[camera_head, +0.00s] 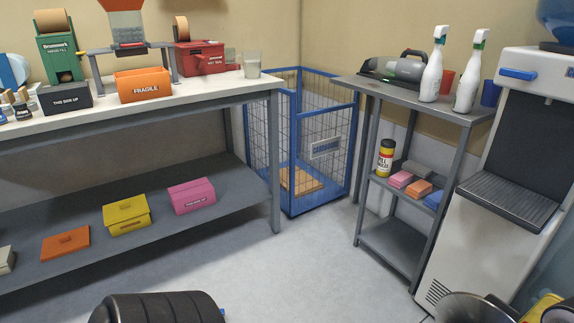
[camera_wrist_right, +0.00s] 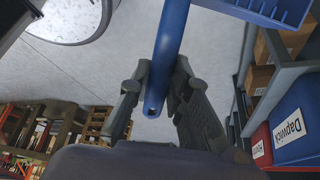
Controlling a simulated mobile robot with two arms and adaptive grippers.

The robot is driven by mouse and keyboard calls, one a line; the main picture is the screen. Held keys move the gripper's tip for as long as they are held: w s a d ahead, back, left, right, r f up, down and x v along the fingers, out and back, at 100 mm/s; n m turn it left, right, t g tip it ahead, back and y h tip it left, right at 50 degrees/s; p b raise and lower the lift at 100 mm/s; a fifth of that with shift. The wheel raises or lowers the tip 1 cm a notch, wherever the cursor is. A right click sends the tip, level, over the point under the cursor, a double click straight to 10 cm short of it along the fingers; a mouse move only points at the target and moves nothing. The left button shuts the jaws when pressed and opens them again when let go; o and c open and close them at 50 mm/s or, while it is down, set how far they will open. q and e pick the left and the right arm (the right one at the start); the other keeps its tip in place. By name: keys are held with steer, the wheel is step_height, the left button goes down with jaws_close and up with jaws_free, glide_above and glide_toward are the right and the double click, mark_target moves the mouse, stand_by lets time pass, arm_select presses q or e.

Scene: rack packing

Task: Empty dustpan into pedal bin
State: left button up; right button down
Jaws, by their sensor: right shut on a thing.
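A blue dustpan shows in the right wrist view, its long handle (camera_wrist_right: 171,40) running down between my fingers and part of its pan (camera_wrist_right: 275,10) at the top right. My right gripper (camera_wrist_right: 162,72) is shut on the handle, whose end sticks out between the fingers. The inside of the pan is mostly out of frame, so I cannot tell what lies in it. A round metallic thing (camera_head: 468,308) is cut off at the head view's lower right; I cannot tell whether it is the pedal bin. My left gripper is not in view.
A packing bench (camera_head: 20,133) stands left, with boxes on its shelf. A blue mesh cage (camera_head: 290,150) fills the corner. A grey side table (camera_head: 385,87) with spray bottles and a water dispenser (camera_head: 450,235) stand right. The middle floor (camera_head: 310,260) is clear.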

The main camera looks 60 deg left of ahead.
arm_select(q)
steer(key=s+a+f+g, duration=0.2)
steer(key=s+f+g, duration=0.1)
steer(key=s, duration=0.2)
arm_select(e)
step_height(320, 180, up, 4)
steer(key=shift+d+f+t+y+p, duration=0.1)
steer(key=shift+t+y+p, duration=0.5)
steer(key=shift+y, duration=0.6)
step_height(320, 180, up, 3)
steer(key=shift+f+t+y+b, duration=0.1)
steer(key=shift+t+y+b, duration=0.7)
steer(key=shift+y, duration=0.3)
steer(key=shift+r+t+y+b, duration=0.3)
steer(key=shift+r+y+b, duration=0.25)
steer(key=shift+r, duration=0.5)
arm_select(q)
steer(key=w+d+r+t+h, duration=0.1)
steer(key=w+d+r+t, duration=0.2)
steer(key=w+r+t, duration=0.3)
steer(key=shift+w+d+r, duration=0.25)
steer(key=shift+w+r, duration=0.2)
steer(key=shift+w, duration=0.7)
